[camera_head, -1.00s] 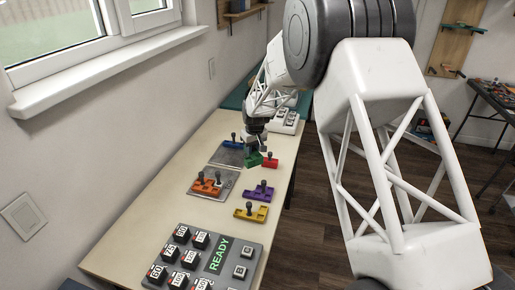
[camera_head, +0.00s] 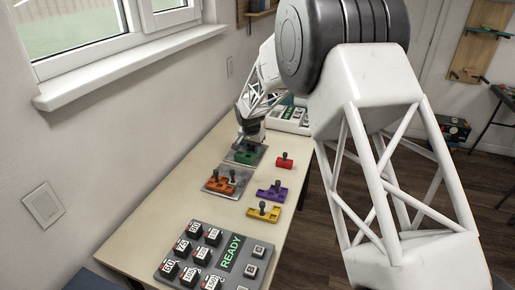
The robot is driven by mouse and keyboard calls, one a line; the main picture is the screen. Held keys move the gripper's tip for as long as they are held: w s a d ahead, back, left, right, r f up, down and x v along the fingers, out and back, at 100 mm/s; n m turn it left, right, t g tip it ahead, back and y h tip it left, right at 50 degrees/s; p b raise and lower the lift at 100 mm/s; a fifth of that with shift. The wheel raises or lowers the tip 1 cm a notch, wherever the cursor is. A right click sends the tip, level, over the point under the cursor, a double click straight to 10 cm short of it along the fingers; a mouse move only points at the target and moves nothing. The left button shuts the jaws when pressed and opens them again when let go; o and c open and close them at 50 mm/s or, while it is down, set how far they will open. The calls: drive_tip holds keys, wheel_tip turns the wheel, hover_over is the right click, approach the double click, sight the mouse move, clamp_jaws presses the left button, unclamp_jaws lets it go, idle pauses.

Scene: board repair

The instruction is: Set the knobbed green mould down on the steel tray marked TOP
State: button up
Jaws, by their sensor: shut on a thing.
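The green mould (camera_head: 244,157) is in my gripper (camera_head: 246,146), over the far steel tray (camera_head: 262,153). My gripper is shut on the mould's knob. I cannot tell whether the mould touches the tray or hangs just above it. A near steel tray (camera_head: 240,188) adjoins it and holds an orange knobbed mould (camera_head: 217,184). No TOP marking is legible on either tray. My gripper and wrist hide the back of the far tray.
A red mould (camera_head: 285,162), a purple mould (camera_head: 272,194) and a yellow mould (camera_head: 263,213) stand on the table (camera_head: 160,205) right of the trays. A panel reading READY (camera_head: 231,252) with several numbered blocks is in front. The table's left side is clear.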

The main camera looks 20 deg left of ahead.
drive_tip(key=s+a+m+g+h, duration=0.1)
drive_tip(key=s+a+m, duration=0.4)
drive_tip(key=m, duration=1.2)
drive_tip(key=shift+a+r+g+h, duration=0.3)
drive_tip(key=shift+a+g, duration=0.1)
drive_tip(key=shift+a, duration=1.85)
drive_tip(key=shift+f, duration=0.2)
drive_tip(key=shift+f, duration=4.35)
drive_tip(key=shift+f, duration=0.5)
drive_tip(key=o, duration=1)
drive_tip(key=shift+r, duration=0.15)
